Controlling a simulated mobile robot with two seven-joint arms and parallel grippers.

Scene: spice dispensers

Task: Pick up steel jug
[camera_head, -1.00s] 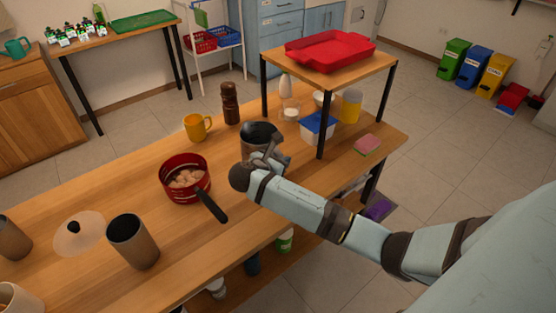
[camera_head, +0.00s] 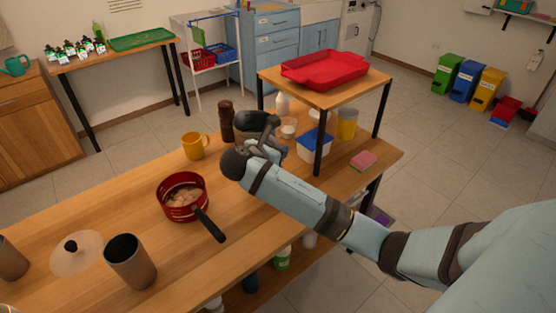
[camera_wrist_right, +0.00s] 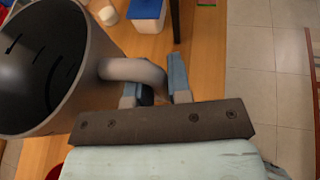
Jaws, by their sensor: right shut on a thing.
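The steel jug (camera_head: 253,123) is a dark grey metal vessel, upright or nearly so and apparently empty. It is held up over the table beside the small shelf. In the right wrist view the jug (camera_wrist_right: 85,95) fills the left side, its mouth open toward the camera. My right gripper (camera_wrist_right: 153,88) has its two fingers on either side of the jug's handle and is shut on it. In the head view the wrist hides the jug's lower part. My left gripper is not in view.
A brown pepper mill (camera_head: 226,122) and a yellow mug (camera_head: 195,146) stand just left of the jug. A red saucepan (camera_head: 183,210) is nearer. The small shelf (camera_head: 319,121) bearing a red tray (camera_head: 323,72) stands close on the right. A brown cup (camera_head: 131,264) stands front left.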

